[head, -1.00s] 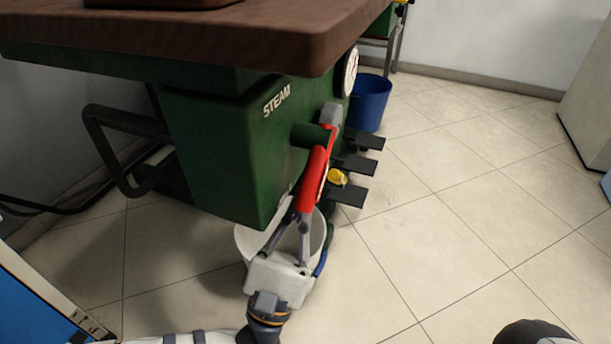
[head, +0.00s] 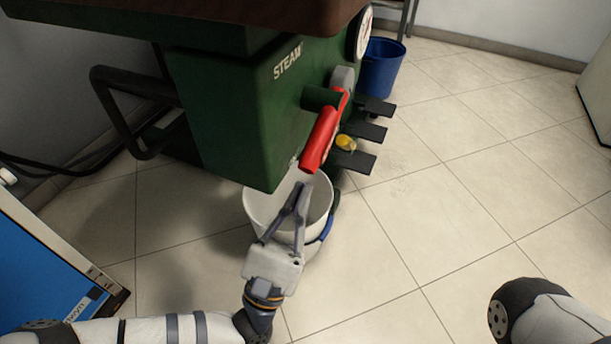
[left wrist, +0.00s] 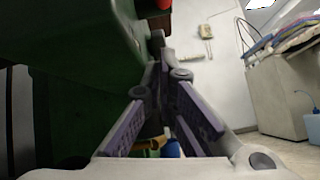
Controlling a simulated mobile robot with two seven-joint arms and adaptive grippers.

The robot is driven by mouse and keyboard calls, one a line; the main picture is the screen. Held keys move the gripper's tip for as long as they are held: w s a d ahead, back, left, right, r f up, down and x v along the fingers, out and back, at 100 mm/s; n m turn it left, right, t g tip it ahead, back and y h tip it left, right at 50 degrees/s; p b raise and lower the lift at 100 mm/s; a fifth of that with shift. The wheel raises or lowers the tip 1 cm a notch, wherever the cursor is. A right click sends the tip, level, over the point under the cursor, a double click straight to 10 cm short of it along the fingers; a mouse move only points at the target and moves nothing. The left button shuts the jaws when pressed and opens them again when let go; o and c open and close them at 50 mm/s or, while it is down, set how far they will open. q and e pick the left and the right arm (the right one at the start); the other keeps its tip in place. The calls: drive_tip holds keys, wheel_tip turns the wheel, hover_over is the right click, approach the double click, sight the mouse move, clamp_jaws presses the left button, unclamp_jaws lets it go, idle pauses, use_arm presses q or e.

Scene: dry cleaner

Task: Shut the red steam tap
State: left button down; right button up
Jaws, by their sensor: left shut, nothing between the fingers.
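The red tap lever (head: 322,138) sticks out from the front of the green steam unit (head: 235,120) and slants down toward me. A sliver of red at the top of the left wrist view (left wrist: 163,4) looks like the same lever. My left gripper (head: 303,186) is shut and empty. Its tips are just below the lever's lower end and apart from it, over the white bucket (head: 262,207). My right gripper is not in view; only part of my right arm shows at the lower right.
Black pedals (head: 360,158) and a yellow knob (head: 346,142) stick out right of the lever. A blue bucket (head: 381,68) stands behind. A brown tabletop (head: 250,12) overhangs the unit. A blue panel (head: 50,265) is at lower left. The tiled floor at right is clear.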

use_arm(q)
drive_tip(key=s+r+v, duration=0.1)
drive_tip(key=v, duration=0.6)
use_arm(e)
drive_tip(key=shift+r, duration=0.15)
use_arm(q)
drive_tip(key=shift+a, duration=0.15)
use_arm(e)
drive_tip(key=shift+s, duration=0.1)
use_arm(q)
drive_tip(key=d+n+y+b, duration=0.1)
drive_tip(key=n, duration=0.1)
drive_tip(key=s+d+n+y+b, duration=0.1)
drive_tip(key=n, duration=0.1)
drive_tip(key=d+n+y, duration=0.1)
drive_tip(key=n, duration=0.1)
drive_tip(key=shift+s+d+f+n+y+b, duration=0.15)
drive_tip(key=shift+s+d+n+y+b, duration=0.1)
drive_tip(key=shift+d+n+y+b, duration=0.15)
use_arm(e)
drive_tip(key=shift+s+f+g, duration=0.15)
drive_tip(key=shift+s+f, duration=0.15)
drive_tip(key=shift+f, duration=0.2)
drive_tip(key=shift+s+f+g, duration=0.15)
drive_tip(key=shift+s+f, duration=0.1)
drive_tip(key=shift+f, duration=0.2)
